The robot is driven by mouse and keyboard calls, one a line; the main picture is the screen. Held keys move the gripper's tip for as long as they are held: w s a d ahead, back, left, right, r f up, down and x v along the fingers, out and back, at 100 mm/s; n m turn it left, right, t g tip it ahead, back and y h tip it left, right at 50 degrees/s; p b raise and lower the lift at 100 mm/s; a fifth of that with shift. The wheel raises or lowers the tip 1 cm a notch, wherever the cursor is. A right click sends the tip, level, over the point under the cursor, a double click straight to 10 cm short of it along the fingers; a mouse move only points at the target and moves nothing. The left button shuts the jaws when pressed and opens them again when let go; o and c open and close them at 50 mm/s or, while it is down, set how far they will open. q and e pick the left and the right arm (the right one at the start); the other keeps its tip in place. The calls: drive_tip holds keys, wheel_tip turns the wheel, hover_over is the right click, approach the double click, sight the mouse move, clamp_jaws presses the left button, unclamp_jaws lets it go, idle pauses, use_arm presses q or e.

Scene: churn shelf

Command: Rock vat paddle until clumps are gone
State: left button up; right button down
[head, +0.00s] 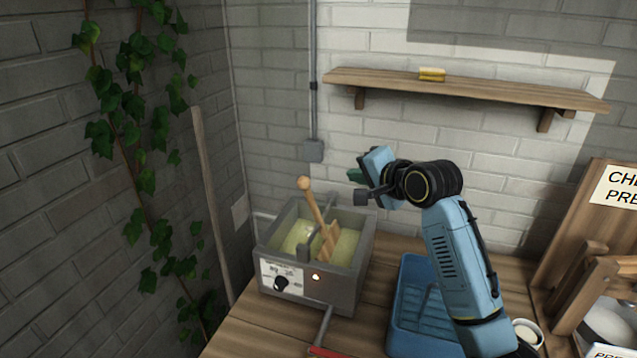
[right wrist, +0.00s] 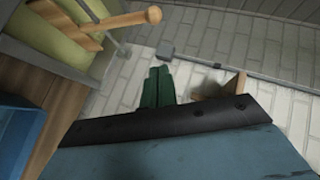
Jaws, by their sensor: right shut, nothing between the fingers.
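The grey vat (head: 350,277) stands on the wooden counter in the left-centre of the head view. It holds a pale yellow-green mass (head: 346,244) with a lighter patch at left; I cannot make out separate clumps. The wooden paddle (head: 316,212) leans in the vat, its round knob up and to the left. In the right wrist view the paddle's knob (right wrist: 153,14) shows at the top left. My right gripper (head: 356,187) is above and right of the vat, apart from the paddle. Its green fingers (right wrist: 157,88) are together and empty. My left gripper is out of view.
A blue ribbed tray (head: 400,325) lies right of the vat, partly under my right arm. A red-ended rod (head: 325,351) lies at the front. A wall shelf (head: 470,90) holds a yellow item (head: 432,74). A wooden sign board and a white cup (head: 529,331) are at right.

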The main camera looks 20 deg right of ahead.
hover_over(313, 205)
drive_tip(key=s+d, duration=0.3)
drive_tip(key=d, duration=0.1)
wheel_tip(313, 205, down, 4)
drive_tip(key=shift+w+a+f+p, duration=0.2)
drive_tip(key=shift+w+a+f, duration=0.3)
drive_tip(key=shift+a, duration=0.25)
drive_tip(key=shift+w+a+f+p, duration=0.2)
drive_tip(key=shift+w+a+f, duration=0.15)
drive_tip(key=shift+w+a, duration=0.3)
drive_tip(key=shift+s, duration=0.1)
drive_tip(key=shift+a, duration=0.1)
drive_tip(key=shift+w+a+r+g+p, duration=0.2)
drive_tip(key=shift+w+a+g+p, duration=0.2)
drive_tip(key=shift+p, duration=0.85)
drive_tip(key=shift+a+n+h, duration=0.1)
drive_tip(key=shift+n+h, duration=0.2)
drive_tip(key=shift+f, duration=0.25)
